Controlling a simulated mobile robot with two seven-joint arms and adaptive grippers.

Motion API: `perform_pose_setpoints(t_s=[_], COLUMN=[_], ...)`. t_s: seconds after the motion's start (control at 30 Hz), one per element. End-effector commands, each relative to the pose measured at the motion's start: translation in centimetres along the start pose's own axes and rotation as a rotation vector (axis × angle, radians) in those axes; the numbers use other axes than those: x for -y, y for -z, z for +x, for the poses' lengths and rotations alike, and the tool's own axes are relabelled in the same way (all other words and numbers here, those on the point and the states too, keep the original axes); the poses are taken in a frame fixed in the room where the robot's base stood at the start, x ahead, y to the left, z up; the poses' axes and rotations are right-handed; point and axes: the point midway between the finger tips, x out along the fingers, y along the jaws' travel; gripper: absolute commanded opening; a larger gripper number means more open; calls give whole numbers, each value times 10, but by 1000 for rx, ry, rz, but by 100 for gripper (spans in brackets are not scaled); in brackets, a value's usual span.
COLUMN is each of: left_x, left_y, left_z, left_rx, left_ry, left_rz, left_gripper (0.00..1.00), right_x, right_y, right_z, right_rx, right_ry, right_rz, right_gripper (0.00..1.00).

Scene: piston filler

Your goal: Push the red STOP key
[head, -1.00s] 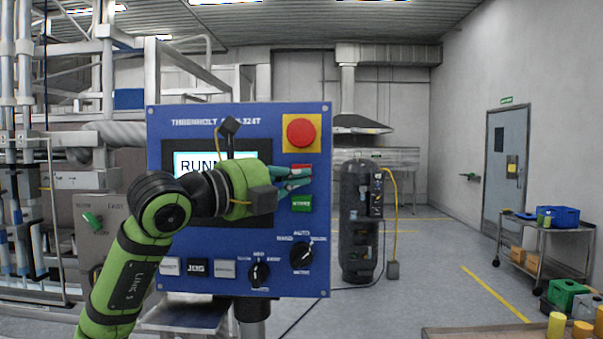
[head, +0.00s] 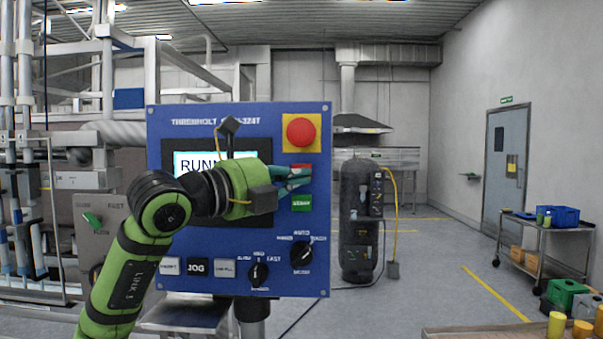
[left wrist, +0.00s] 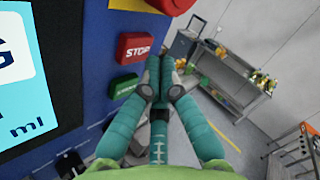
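The red STOP key (head: 301,168) is on the blue control panel (head: 220,114), above a green key (head: 302,203). In the head view my gripper's fingers cover its lower part. In the left wrist view the STOP key (left wrist: 135,46) shows its lettering, with the green key (left wrist: 124,85) below. My left gripper (head: 308,177) is in front of the panel by the STOP key. In the left wrist view its fingers (left wrist: 160,64) are together and empty, tips just right of the key. I cannot tell whether they touch it. The screen (head: 196,165) reads "RUNN", the rest hidden.
A red mushroom button (head: 300,131) on a yellow plate sits just above the STOP key. Rotary knobs (head: 301,254) and a row of keys (head: 197,267) are lower on the panel. A dark cylinder unit (head: 357,220) stands behind, right of the panel.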

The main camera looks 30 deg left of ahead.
Motion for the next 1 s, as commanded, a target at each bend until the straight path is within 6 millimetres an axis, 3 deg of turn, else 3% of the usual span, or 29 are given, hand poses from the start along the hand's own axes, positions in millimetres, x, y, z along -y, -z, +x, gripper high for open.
perform_pose_setpoints(t_s=[1.0], left_x=[-6], left_y=[-6], left_z=[8], left_rx=[0], left_ry=[0], left_rz=[0], left_gripper=[0], right_x=[0], right_y=[0], right_z=[-2], right_rx=[0], right_ry=[0], right_rz=[1], right_gripper=[0])
